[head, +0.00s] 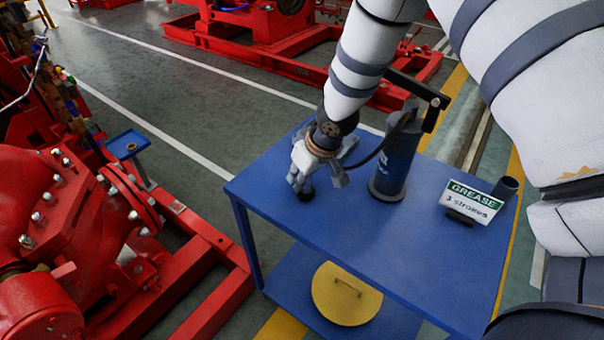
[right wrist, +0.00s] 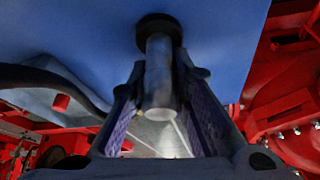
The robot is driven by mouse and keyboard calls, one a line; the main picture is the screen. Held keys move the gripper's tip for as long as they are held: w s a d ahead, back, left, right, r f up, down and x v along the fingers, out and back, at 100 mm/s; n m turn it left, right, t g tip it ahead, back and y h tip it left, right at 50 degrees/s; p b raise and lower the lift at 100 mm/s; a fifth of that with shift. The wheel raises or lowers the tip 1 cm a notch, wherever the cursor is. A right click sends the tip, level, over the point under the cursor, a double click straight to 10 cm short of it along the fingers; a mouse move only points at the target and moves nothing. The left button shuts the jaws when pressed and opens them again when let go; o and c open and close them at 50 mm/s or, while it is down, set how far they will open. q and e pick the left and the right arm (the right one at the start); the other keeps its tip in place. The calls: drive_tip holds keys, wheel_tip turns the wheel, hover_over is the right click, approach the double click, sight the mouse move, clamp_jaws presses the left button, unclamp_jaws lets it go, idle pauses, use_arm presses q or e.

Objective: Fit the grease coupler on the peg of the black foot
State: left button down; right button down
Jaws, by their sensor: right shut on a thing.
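The grease coupler (right wrist: 158,75) is a grey cylinder between the two fingers of my right gripper (right wrist: 160,105) in the right wrist view. My right gripper is shut on it, and it also shows low over the blue table in the head view (head: 302,183). The black foot (head: 306,196) is on the tabletop just under the fingertips. In the right wrist view the coupler's far end meets the round black foot (right wrist: 155,22). The peg is hidden, so I cannot tell how far the coupler covers it. My left gripper is out of view.
The blue grease pump (head: 397,160) stands on the blue table (head: 300,240) right of the gripper, with a dark hose (head: 372,152) towards it. A GREASE sign (head: 470,201) and dark cup (head: 505,187) stand farther right. Red machinery (head: 60,220) is at left. The table's front is clear.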

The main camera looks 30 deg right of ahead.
drive_tip(key=c, duration=1.4)
unclamp_jaws()
drive_tip(key=v, duration=1.2)
